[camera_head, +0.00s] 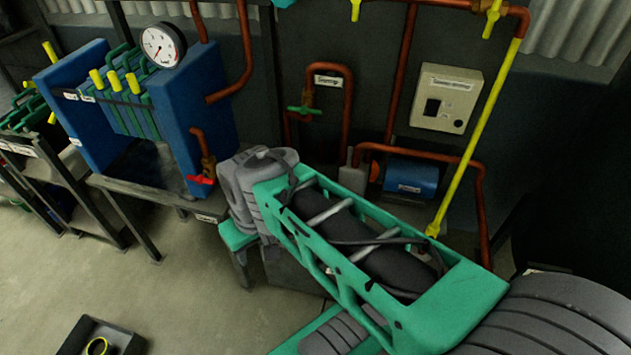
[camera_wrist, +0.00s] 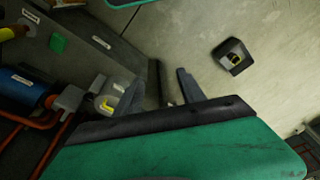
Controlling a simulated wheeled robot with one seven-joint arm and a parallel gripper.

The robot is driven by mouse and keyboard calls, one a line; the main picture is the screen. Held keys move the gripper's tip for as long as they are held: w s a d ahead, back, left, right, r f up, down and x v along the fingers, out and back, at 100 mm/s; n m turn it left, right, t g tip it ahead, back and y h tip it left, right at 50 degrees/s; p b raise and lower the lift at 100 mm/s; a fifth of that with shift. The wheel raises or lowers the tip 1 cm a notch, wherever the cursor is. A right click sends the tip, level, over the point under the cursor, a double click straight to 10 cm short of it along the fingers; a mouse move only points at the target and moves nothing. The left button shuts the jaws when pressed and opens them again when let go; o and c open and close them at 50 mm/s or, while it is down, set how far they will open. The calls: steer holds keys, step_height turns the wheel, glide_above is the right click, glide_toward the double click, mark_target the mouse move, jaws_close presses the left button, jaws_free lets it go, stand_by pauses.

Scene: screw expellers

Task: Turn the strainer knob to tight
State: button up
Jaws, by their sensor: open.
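My gripper (camera_wrist: 168,67) shows in the wrist view as two dark fingers standing apart, with bare floor between and beyond them. It is open and empty. In the head view the blue motor (camera_head: 410,180) stands by the back wall. The green and grey arm in front hides the fitting there.
Copper pipes (camera_head: 347,105) and a yellow pipe (camera_head: 485,125) run near the wall. A control box (camera_head: 446,97) hangs above the motor. A blue filter press (camera_head: 190,110) with a gauge (camera_head: 162,45) stands left. A dark tray (camera_head: 128,340) sits on mostly open floor.

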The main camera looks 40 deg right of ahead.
steer(key=shift+o, duration=1.1)
steer(key=w+d+n+y+b, duration=0.1)
steer(key=w+d+b, duration=0.1)
steer(key=w, duration=0.6)
steer(key=shift+w+d+f+n+b, duration=0.2)
steer(key=shift+w+n+b, duration=0.1)
steer(key=shift+b, duration=0.1)
steer(key=w+d+f+n+y+b, duration=0.1)
steer(key=w+d+f+n+b, duration=0.35)
steer(key=w+d, duration=0.9)
steer(key=s+d+f+n+b, duration=0.1)
steer(key=d+f+b, duration=0.1)
steer(key=d+f, duration=0.4)
steer(key=s+d+f+n+y+b, duration=0.1)
steer(key=s+d+f, duration=0.15)
steer(key=d, duration=0.65)
steer(key=s+d+f+n+b, duration=0.1)
steer(key=d+f+n+b, duration=0.1)
steer(key=d+f, duration=0.4)
steer(key=shift+t, duration=0.3)
steer(key=b+x, duration=0.1)
steer(key=x, duration=0.1)
steer(key=b+x, duration=0.2)
steer(key=x, duration=0.1)
steer(key=shift+w+d+f+b, duration=0.25)
steer(key=shift+d+f+b, duration=0.05)
steer(key=shift+f+b, duration=0.1)
steer(key=shift+w+a+f, duration=0.1)
steer(key=shift+a+f, duration=0.05)
steer(key=shift+f, duration=0.15)
